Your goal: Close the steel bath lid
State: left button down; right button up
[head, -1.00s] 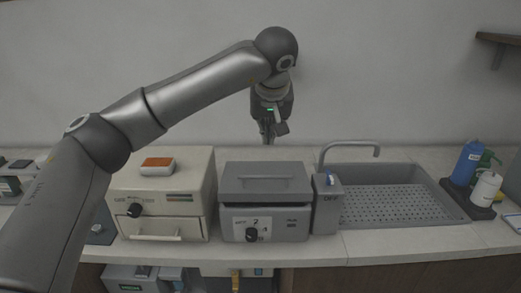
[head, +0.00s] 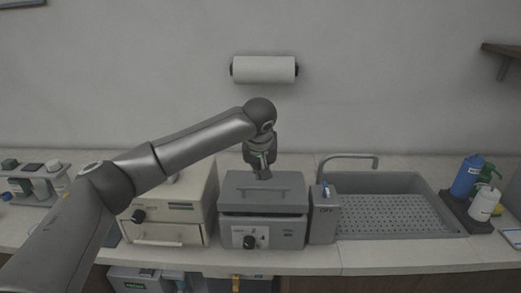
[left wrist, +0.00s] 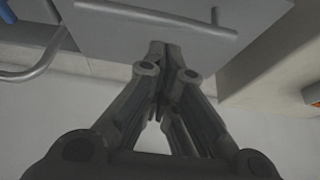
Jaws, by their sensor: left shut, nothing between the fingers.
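The steel bath (head: 285,233) is a grey box with a dial on its front, standing mid-counter. Its lid (head: 232,183), a flat grey plate with a bar handle (head: 262,190), lies over the top; I cannot tell whether it is fully seated. My left gripper (head: 262,175) points down at the back edge of the lid, fingers together and empty. In the left wrist view the shut fingertips (left wrist: 164,48) overlap the lid's edge (left wrist: 105,38), with the handle (left wrist: 150,14) beyond them. Contact is unclear. My right gripper is not in view.
A beige oven-like box (head: 165,234) stands left of the bath, partly behind my left arm. A grey unit (head: 323,226) and a sink with a faucet (head: 348,157) are at the right. Bottles (head: 467,176) stand farther right. A paper roll (head: 264,69) hangs on the wall.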

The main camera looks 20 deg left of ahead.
aim_at(260, 187)
pick_arm(q)
jog(key=shift+s+f, duration=0.3)
jog(key=shift+f, duration=0.3)
jog(key=shift+d, duration=0.1)
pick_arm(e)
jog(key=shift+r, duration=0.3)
pick_arm(q)
jog(key=shift+f, duration=0.1)
jog(key=shift+s+f, duration=0.1)
jog(key=shift+f, duration=0.1)
jog(key=shift+s+d+f+b, duration=0.1)
jog(key=shift+s+f+b, duration=0.3)
jog(key=shift+f+b, duration=0.5)
jog(key=shift+s+d+f+b, duration=0.1)
jog(key=shift+s+b, duration=0.15)
jog(key=shift+b, duration=0.35)
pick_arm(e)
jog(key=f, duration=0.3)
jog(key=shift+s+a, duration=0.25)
pick_arm(q)
jog(key=shift+r, duration=0.2)
